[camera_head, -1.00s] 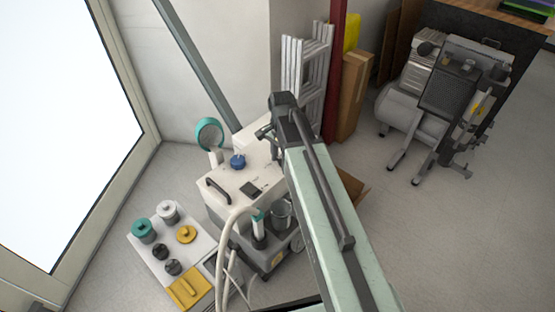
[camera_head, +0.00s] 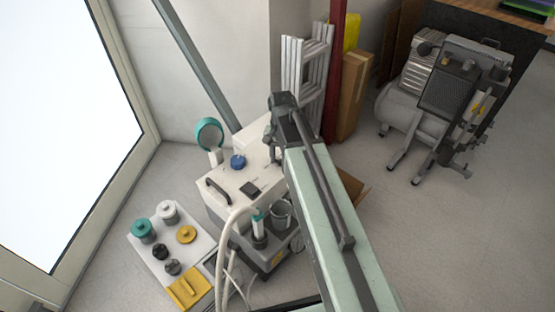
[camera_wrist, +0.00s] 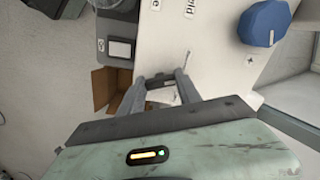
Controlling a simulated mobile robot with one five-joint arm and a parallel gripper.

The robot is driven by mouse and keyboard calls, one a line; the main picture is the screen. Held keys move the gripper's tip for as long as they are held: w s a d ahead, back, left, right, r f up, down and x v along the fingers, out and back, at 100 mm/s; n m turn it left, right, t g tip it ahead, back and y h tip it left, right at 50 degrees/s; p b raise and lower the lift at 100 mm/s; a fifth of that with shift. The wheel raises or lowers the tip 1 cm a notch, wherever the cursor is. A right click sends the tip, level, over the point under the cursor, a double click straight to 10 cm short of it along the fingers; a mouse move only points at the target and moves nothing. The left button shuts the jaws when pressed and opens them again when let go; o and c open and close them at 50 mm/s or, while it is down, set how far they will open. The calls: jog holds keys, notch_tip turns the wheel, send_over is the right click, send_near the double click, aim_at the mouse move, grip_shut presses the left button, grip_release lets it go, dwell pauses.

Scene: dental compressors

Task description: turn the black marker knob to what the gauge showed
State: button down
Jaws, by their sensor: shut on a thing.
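My gripper (camera_wrist: 160,78) is at the white top panel of the machine, with its two grey fingers either side of a small dark thing, which I take to be the black marker knob (camera_wrist: 160,81). The fingers are shut on it and cover most of it, so its pointing direction is hard to tell. In the head view my gripper (camera_head: 272,145) is at the far right part of the white machine (camera_head: 262,172), partly hidden by my arm. The knob does not show there. No readable gauge face shows in either view.
A blue knob (camera_head: 238,161) stands on the same panel and also shows in the wrist view (camera_wrist: 264,23). A teal round-headed part (camera_head: 209,133) rises behind. A tray (camera_head: 203,243) with several coloured parts lies at left. A ladder (camera_head: 308,75) stands behind.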

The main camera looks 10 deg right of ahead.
aim_at(281, 160)
jog(key=shift+s+d+n, duration=0.1)
jog(key=shift+d+n, duration=0.05)
jog(key=shift+n, duration=1.95)
jog(key=c, duration=0.8)
grip_release()
jog(key=shift+c, duration=0.2)
notch_tip(281, 160, up, 8)
jog(key=p, duration=0.8)
jog(key=shift+f, duration=0.1)
